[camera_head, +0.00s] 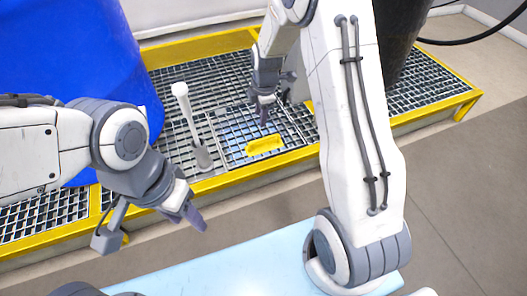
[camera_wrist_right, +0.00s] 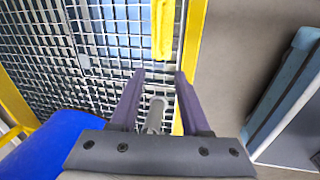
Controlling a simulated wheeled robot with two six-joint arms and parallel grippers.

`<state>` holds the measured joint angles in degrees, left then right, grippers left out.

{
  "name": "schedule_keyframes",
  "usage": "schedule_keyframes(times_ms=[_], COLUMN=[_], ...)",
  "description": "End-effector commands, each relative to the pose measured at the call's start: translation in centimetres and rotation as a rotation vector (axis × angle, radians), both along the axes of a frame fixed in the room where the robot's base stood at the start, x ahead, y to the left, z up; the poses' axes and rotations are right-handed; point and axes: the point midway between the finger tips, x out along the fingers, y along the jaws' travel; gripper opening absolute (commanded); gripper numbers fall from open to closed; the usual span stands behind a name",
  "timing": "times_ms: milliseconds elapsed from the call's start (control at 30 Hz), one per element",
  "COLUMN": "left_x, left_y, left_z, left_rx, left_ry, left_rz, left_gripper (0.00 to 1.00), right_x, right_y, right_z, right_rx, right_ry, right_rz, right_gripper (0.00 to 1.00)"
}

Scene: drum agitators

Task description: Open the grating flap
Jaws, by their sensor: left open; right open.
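The grating flap (camera_head: 232,132) appears to lie flat in the metal grating of the yellow-framed platform. Its yellow handle (camera_head: 265,145) sits near the platform's front edge. My right gripper (camera_head: 264,108) is open and empty above the grating, just behind the handle in the head view. In the right wrist view the yellow handle (camera_wrist_right: 163,30) lies beyond the open fingertips (camera_wrist_right: 158,78), apart from them. My left gripper (camera_head: 152,228) is open and empty in front of the platform, at the lower left, away from the flap.
A pale rod with a grey foot (camera_head: 192,125) stands on the grating left of the handle. A large blue drum (camera_head: 75,70) stands at the left, a dark drum (camera_head: 402,35) at the back right. The yellow platform edge (camera_head: 300,155) borders the grating. Floor at right is clear.

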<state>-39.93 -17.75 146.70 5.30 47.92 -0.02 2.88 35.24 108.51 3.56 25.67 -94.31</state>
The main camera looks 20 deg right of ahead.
Motion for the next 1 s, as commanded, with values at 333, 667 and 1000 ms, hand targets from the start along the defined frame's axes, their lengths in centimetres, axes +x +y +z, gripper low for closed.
schedule_keyframes(times_ms=[333, 667, 1000], left_x=[0.0, 0.0, 0.0], left_y=[0.0, 0.0, 0.0], left_z=[-3.8, -7.5, -9.0], left_rx=[-0.001, -0.001, -0.001], left_ry=[-0.001, -0.001, -0.001], left_rz=[0.0, 0.0, 0.0], left_gripper=[0.5, 0.5, 0.5], right_x=[1.3, 2.5, 3.2], right_y=[-2.3, -2.2, -2.2], right_z=[-5.9, -12.0, -14.6], right_rx=[-0.024, -0.023, -0.023], right_ry=[-0.01, -0.01, -0.011], right_rz=[0.059, 0.06, 0.059], right_gripper=[0.47, 0.47, 0.47])
